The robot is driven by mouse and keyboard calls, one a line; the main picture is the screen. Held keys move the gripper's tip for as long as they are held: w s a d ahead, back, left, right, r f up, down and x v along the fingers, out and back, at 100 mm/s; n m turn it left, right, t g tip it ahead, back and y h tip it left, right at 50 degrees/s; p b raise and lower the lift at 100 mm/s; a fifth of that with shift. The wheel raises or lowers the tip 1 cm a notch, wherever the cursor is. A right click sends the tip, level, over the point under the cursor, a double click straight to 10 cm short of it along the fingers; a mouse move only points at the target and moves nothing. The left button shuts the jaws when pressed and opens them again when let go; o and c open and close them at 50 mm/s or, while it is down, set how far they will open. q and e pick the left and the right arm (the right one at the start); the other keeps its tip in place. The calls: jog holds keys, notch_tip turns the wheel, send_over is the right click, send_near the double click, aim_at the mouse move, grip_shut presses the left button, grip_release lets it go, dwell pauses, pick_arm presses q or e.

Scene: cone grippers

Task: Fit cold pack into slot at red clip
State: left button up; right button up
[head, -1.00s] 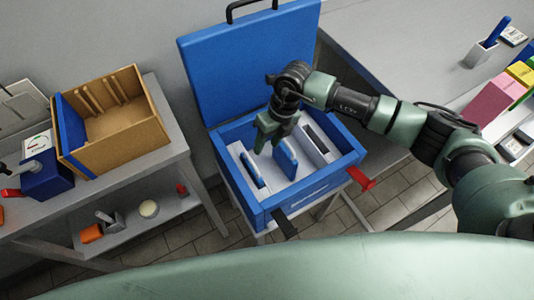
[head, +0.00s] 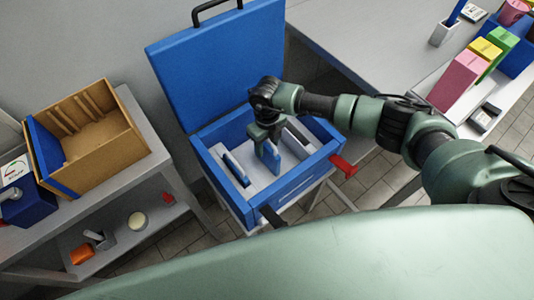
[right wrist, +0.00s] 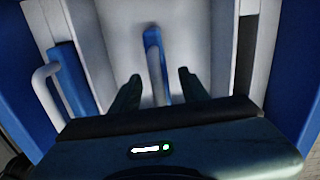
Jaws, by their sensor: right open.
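The blue cool box (head: 262,208) stands open with a pale liner (head: 256,184). A blue cold pack (head: 271,158) stands in the middle of the liner; it also shows in the right wrist view (right wrist: 155,60). A second blue pack (head: 235,168) with a pale handle sits in the left slot. A dark, empty-looking slot (head: 298,135) is on the right, the side of the red clip (head: 343,166). My right gripper (head: 267,137) is open over the middle pack; in the right wrist view its fingers (right wrist: 157,88) lie either side of that pack. My left gripper is not in view.
The blue lid (head: 215,62) stands raised behind the box. A black clip (head: 271,216) sticks out at the front left. A wooden crate (head: 115,145) is on the left bench. Coloured blocks (head: 459,80) stand on the right bench.

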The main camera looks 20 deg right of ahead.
grip_shut()
jog(key=shift+r, duration=0.1)
dwell(1.2)
